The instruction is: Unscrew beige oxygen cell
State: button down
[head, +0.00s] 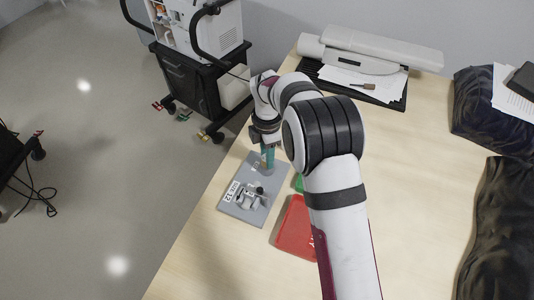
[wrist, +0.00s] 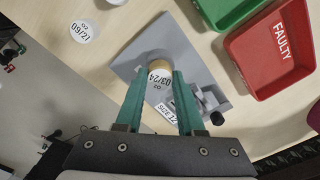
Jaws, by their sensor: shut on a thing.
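The beige oxygen cell (wrist: 158,64) stands at the grey mounting plate (wrist: 187,50) in the wrist view, with a white label reading 03/24 on its top. My gripper (wrist: 164,76) has its two teal fingers shut on the cell, one on each side. In the head view my gripper (head: 267,157) points down over the far end of the plate (head: 247,218); the cell is hidden there. I cannot tell how far the cell is screwed in.
A red tray marked FAULTY (wrist: 245,78) and a green tray (wrist: 213,24) lie beside the plate. A white round piece labelled 09/27 (wrist: 80,32) is on the plate's other side. A metal fitting with a black knob (wrist: 217,118) sits on the plate. A ventilator cart (head: 185,80) stands beyond the table edge.

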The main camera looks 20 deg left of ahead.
jog(key=n, duration=0.6)
jog(key=c, duration=0.6)
grip_release()
jog(key=shift+c, duration=0.2)
jog(key=m, duration=0.9)
